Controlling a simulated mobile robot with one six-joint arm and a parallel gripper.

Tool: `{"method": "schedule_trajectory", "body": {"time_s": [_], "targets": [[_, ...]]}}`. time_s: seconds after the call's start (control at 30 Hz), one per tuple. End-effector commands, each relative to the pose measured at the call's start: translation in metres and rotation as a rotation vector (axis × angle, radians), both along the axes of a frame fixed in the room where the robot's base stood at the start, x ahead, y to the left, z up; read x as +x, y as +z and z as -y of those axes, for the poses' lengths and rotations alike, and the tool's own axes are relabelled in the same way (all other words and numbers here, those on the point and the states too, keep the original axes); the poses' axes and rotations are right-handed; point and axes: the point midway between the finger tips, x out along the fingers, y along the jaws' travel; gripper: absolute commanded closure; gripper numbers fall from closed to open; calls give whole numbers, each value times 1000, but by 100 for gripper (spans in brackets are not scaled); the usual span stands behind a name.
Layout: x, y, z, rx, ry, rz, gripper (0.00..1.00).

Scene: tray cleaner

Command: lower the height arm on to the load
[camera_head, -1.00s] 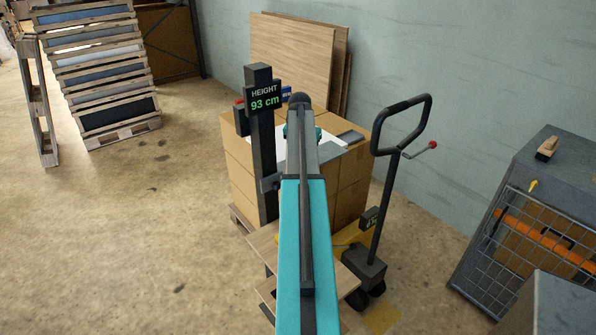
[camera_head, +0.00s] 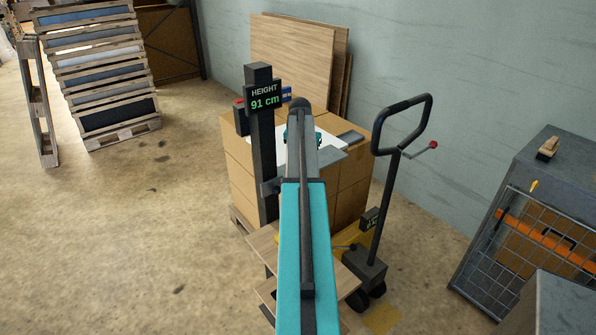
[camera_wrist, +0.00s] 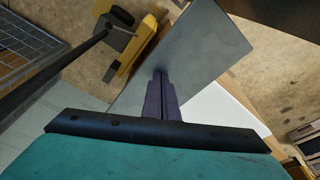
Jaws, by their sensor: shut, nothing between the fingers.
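The height post (camera_head: 263,160) stands at the near left corner of the load, and its display (camera_head: 264,97) reads 91 cm. The height arm appears to be the flat grey plate (camera_head: 329,157), partly hidden behind my arm. It fills the middle of the wrist view (camera_wrist: 195,52). The load is a stack of brown cartons (camera_head: 240,172) with a white sheet (camera_head: 328,138) on top. The plate is over the load; I cannot tell the gap beneath it. My gripper (camera_wrist: 161,78) is shut and empty, its fingertips at the plate; contact is unclear. In the head view my arm mostly hides it.
A pallet truck with a black handle (camera_head: 387,150) stands to the right of the load. A dark flat piece (camera_head: 351,137) shows at the load's right edge. A grey mesh-fronted cabinet (camera_head: 535,200) is at the right. Boards (camera_head: 290,58) lean on the wall. The left floor is open.

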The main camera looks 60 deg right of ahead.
Motion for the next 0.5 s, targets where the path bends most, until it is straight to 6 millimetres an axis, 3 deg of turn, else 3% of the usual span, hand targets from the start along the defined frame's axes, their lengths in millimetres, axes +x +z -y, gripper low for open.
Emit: {"method": "schedule_trajectory", "body": {"time_s": [0.5], "targets": [[0, -9, 0, 2, 0, -1, 100]]}}
